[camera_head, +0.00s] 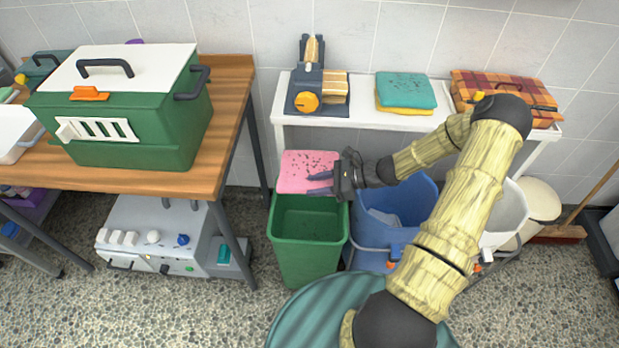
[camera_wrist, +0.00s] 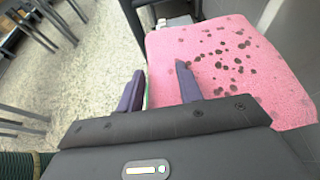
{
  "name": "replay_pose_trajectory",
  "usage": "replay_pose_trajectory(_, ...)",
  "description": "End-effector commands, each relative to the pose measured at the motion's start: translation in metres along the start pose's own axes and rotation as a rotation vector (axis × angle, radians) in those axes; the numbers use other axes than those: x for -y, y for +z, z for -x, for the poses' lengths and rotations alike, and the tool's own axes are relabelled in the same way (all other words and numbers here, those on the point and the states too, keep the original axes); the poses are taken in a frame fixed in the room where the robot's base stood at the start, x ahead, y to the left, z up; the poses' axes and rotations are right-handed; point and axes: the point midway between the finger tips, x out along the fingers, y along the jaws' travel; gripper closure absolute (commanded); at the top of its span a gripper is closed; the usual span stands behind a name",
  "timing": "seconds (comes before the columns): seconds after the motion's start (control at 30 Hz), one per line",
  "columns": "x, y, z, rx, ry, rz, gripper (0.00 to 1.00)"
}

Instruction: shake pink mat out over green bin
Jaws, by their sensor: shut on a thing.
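The pink mat (camera_head: 305,161) shows at the back edge of the green bin (camera_head: 310,232) in the head view, with dark specks on it. My gripper (camera_head: 312,183) is shut on the mat, above the bin's opening. In the wrist view the mat (camera_wrist: 245,65) spreads out beyond and to the right of my dark purple fingers (camera_wrist: 160,83), with many dark specks on its face. The fingers and wrist hide part of the mat's near edge. The bin stands upright on the floor, and the visible part of its inside looks empty.
A blue bucket (camera_head: 402,200) stands right of the bin, with a white bucket (camera_head: 506,216) beyond it. A white shelf (camera_head: 365,122) with folded towels (camera_head: 405,92) is behind. A wooden table (camera_head: 226,105) with a green carrier (camera_head: 140,142) is at left.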

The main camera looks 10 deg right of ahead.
Motion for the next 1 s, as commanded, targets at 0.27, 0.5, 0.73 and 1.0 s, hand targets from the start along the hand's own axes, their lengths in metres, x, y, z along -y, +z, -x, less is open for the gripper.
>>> replay_pose_trajectory(0.27,0.001,-0.001,0.0,-0.002,-0.001,0.009,0.87)
replay_pose_trajectory(0.5,-0.001,0.012,0.004,0.004,0.002,-0.007,0.87)
replay_pose_trajectory(0.73,0.0,-0.03,-0.013,0.001,0.001,0.0,0.87)
replay_pose_trajectory(1.0,-0.001,0.024,0.01,0.001,0.001,-0.001,0.87)
